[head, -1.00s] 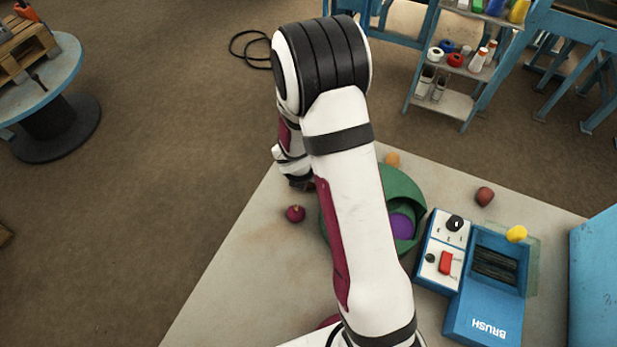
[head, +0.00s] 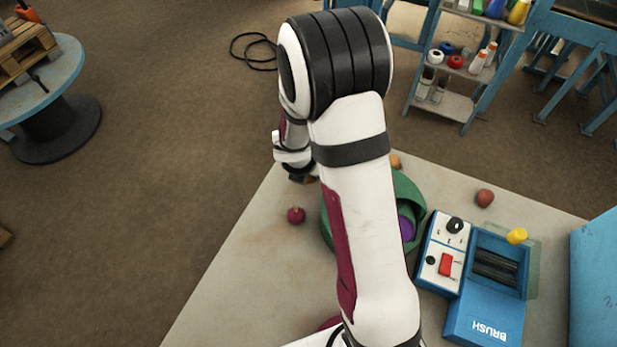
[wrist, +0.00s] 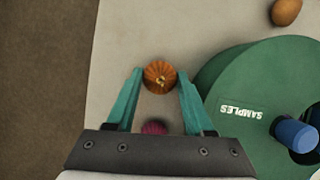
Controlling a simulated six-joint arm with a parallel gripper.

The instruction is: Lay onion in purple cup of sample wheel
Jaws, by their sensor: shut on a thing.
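The onion (wrist: 160,76), round, orange-brown and ribbed, sits between the teal fingertips of my gripper (wrist: 160,80), which is shut on it. In the head view my gripper (head: 302,179) is small and partly hidden, at the upper left of the green sample wheel (head: 328,236). The wheel, marked SAMPLES, also shows at the right of the wrist view (wrist: 240,85), beside the gripper and apart from it. Its purple cup (head: 406,226) shows at the right of my arm in the head view, partly covered by the arm. The purple cup is not visible in the wrist view.
A magenta ball-like item (head: 296,215) lies left of the wheel. A brown-orange item (wrist: 286,11) lies beyond it, and a reddish one (head: 485,198) to the right. A blue knob (wrist: 296,134) stands up from the wheel. A blue BRUSH machine (head: 485,310) stands right of it.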

